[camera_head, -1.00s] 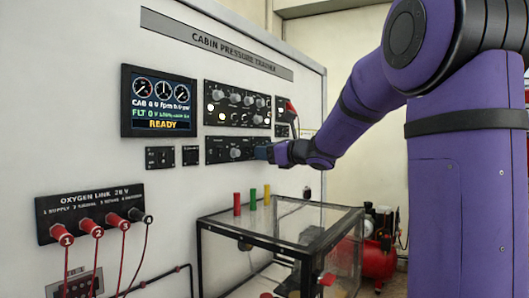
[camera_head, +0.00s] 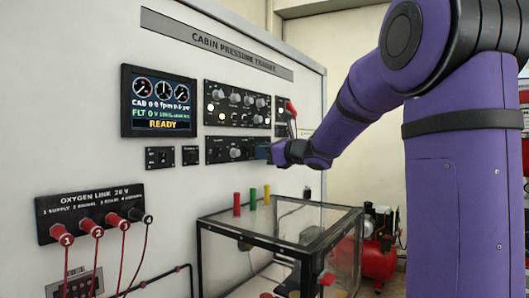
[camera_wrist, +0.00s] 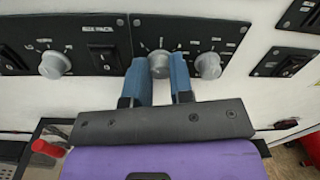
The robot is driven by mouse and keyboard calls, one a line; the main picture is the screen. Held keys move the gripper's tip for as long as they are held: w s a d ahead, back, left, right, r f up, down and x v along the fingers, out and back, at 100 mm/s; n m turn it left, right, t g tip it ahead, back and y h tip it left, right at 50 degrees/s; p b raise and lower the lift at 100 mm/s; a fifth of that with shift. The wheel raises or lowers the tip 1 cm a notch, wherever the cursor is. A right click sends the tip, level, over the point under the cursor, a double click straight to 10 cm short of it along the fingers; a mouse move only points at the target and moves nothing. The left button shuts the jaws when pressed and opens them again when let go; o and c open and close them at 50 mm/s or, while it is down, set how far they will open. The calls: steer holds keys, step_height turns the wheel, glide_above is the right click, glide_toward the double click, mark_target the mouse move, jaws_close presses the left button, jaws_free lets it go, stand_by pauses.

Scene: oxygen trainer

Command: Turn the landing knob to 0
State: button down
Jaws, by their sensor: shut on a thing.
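My gripper (camera_wrist: 161,84) has two blue fingers, one on each side of a grey round knob (camera_wrist: 159,64) on the black lower panel. The fingers are closed on this knob, and their tips reach the panel face. The label by the knob is too small to read, so I cannot tell its setting. A second grey knob (camera_wrist: 208,66) is just right of my right finger, and a third grey knob (camera_wrist: 54,65) is to the left. In the head view my gripper (camera_head: 263,152) is at the right end of the lower panel (camera_head: 217,152) and hides the held knob.
Above is a panel with several knobs (camera_head: 237,106) and a red-handled switch (camera_head: 290,107). A screen (camera_head: 158,101) reads READY. Black switch panels (camera_wrist: 287,62) flank the knobs.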

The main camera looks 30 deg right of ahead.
steer(key=shift+n, duration=4.2)
steer(key=c, duration=1)
jaws_free()
steer(key=shift+s, duration=0.1)
steer(key=v, duration=1)
steer(key=shift+s+d+f, duration=0.15)
steer(key=shift+s, duration=0.15)
